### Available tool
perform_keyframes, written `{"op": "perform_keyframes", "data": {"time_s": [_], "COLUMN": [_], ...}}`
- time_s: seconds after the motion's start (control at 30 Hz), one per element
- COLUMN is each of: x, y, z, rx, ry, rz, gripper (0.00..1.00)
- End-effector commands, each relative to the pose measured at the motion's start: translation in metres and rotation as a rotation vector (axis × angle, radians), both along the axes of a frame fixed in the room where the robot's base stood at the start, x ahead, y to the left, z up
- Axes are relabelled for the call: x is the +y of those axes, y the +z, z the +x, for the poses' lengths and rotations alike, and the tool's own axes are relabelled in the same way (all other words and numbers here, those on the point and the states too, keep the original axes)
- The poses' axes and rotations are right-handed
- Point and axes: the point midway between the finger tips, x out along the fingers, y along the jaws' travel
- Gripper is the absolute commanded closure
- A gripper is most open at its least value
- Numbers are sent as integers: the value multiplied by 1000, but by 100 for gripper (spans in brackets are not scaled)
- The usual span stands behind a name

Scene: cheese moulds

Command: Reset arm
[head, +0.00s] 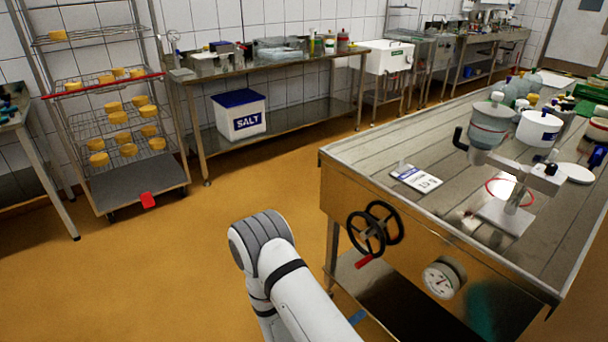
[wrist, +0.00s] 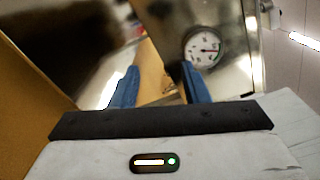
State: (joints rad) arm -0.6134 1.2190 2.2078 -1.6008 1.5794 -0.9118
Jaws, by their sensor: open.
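My gripper shows in the wrist view (wrist: 160,84), with its two blue fingers apart and nothing visible between them. Beyond the fingers is the metal front of the table, with a round white gauge (wrist: 203,48) just past the right finger. In the head view my white and grey arm (head: 285,275) rises from the bottom edge, bent at a joint, left of the table (head: 400,225). The gripper is mostly hidden there; a small blue piece low beside the arm may be a fingertip.
The table carries a black handwheel (head: 375,228), the gauge (head: 443,278), a label card (head: 416,177), a scale-like stand (head: 508,216) and several containers. A rack (head: 138,185) with yellow cheeses and a salt bin (head: 240,115) stand behind. The orange floor (head: 150,270) at left is clear.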

Motion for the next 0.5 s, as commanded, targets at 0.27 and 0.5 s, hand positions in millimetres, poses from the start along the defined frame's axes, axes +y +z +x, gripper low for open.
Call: {"op": "perform_keyframes", "data": {"time_s": [0.27,0.5], "x": [-13,-30], "y": [39,80], "z": [-1,-8], "rx": [-111,-249], "ry": [-138,-309], "rz": [95,207], "gripper": [59,59]}}
